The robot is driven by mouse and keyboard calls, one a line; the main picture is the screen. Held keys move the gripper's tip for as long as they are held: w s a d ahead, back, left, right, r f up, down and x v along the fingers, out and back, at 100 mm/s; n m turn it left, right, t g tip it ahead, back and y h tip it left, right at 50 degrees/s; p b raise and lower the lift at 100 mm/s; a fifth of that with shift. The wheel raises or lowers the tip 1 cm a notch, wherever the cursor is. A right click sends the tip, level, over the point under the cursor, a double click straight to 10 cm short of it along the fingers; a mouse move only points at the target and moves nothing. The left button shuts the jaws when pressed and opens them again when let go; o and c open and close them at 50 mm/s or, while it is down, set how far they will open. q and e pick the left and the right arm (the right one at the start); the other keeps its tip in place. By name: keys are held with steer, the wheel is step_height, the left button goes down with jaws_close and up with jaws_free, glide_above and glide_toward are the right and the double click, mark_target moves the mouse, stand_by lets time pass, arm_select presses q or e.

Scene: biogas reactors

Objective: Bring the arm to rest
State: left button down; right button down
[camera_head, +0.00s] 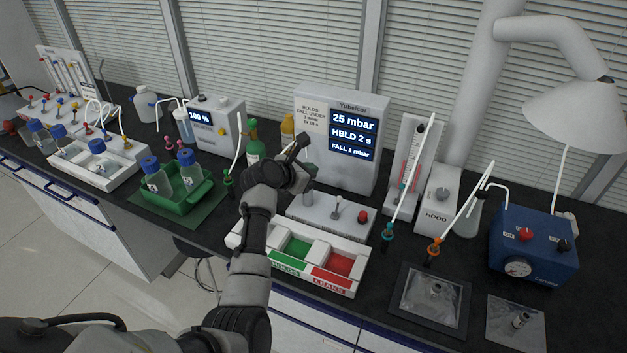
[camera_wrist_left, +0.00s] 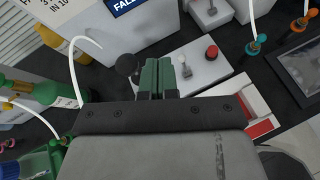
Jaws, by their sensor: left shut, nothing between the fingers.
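My left arm reaches up from the bottom of the head view to my left gripper (camera_head: 307,172), held over the bench in front of the pressure tester (camera_head: 313,106). In the left wrist view the two greenish fingers (camera_wrist_left: 157,77) are together with nothing between them. Beyond them is the tester's white base plate (camera_wrist_left: 203,72) with a small lever and a red button. Whether the fingers touch anything cannot be told. My right gripper is in neither view.
Below the gripper is a white tray with a green HOLDS bin (camera_head: 293,249) and a red LEAKS bin (camera_head: 340,264). A green bottle (camera_head: 253,142) stands left of it. A green crate (camera_head: 187,197) of blue-capped bottles is further left, a blue pump (camera_head: 533,250) far right.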

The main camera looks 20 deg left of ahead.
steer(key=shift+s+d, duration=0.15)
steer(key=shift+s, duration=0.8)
